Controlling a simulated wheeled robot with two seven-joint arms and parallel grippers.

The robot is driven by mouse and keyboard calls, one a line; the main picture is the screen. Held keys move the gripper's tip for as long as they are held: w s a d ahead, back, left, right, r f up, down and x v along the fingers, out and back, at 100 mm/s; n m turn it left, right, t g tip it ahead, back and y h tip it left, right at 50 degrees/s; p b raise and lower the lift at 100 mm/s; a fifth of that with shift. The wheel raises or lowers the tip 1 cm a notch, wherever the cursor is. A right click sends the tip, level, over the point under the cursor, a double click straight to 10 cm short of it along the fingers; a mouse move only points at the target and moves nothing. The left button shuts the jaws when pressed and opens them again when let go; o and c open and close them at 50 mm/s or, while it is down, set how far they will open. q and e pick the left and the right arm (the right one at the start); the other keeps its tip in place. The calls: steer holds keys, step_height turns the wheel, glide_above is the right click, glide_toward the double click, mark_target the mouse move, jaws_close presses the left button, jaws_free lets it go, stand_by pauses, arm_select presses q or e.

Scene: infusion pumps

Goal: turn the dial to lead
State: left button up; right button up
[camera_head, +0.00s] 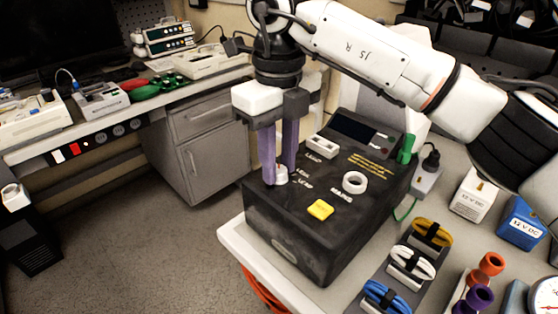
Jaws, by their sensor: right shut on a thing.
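A black tester box (325,222) stands on the light bench, its top panel facing up. The panel bears a white dial (281,178) at its left part, with small white labels beside it too small to read surely. My right gripper (279,174) comes down from above with its purple fingers on either side of the dial, shut on it. The fingers hide part of the dial, so its pointing direction cannot be told. My left gripper does not show.
The panel also holds a yellow button (320,210), a white ring (355,183) and a dark screen (355,133). Coiled leads (409,262) lie on a dark strip to the right. White (474,198) and blue (521,222) blocks stand further right. A grey cabinet (205,150) is behind left.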

steer(key=m+b, duration=0.1)
steer(key=m, duration=0.5)
steer(key=shift+m, duration=0.3)
steer(key=m+b, duration=0.1)
steer(key=m, duration=0.4)
steer(key=m+b, duration=0.1)
steer(key=m, duration=0.2)
steer(key=m+b, duration=0.1)
steer(key=m, duration=0.2)
steer(key=shift+w+m, duration=0.1)
steer(key=shift+m, duration=0.2)
steer(key=m+b, duration=0.1)
steer(key=m, duration=0.2)
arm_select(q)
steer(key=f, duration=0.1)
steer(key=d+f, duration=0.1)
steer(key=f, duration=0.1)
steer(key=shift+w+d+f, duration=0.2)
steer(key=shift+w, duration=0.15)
arm_select(e)
steer(key=shift+m, duration=0.4)
steer(key=shift+r, duration=0.1)
steer(key=o, duration=1)
arm_select(q)
steer(key=shift+b, duration=0.3)
arm_select(e)
steer(key=shift+o, duration=0.2)
